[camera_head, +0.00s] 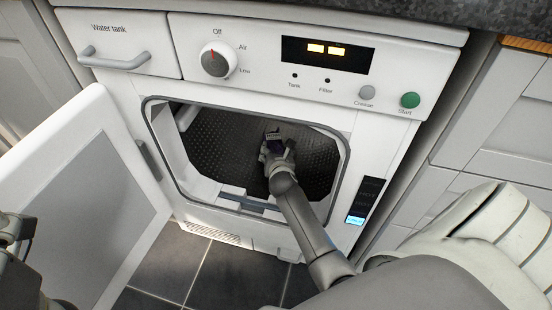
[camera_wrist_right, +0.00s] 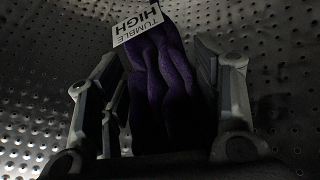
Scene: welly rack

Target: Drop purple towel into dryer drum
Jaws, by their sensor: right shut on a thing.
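The dryer (camera_head: 270,84) stands ahead with its door (camera_head: 75,200) swung open to the left. Its drum (camera_head: 222,150) is dark perforated metal; the holes also fill the right wrist view (camera_wrist_right: 285,60). My right arm reaches through the opening, and my right gripper (camera_head: 277,150) is inside the drum. It is shut on the purple towel (camera_wrist_right: 165,85), which hangs in folds between the fingers. A white tag (camera_wrist_right: 140,22) on the towel reads "TUMBLE HIGH". In the head view the towel is mostly hidden by the gripper. Part of my left arm shows at the left edge; its fingertips are not clear.
A water tank drawer (camera_head: 118,45) sits at the upper left of the dryer. The dial (camera_head: 217,62) points near "Off", and a green Start button (camera_head: 410,100) is at the right. The door opening's rim surrounds my right arm. Dark floor tiles (camera_head: 225,275) show below.

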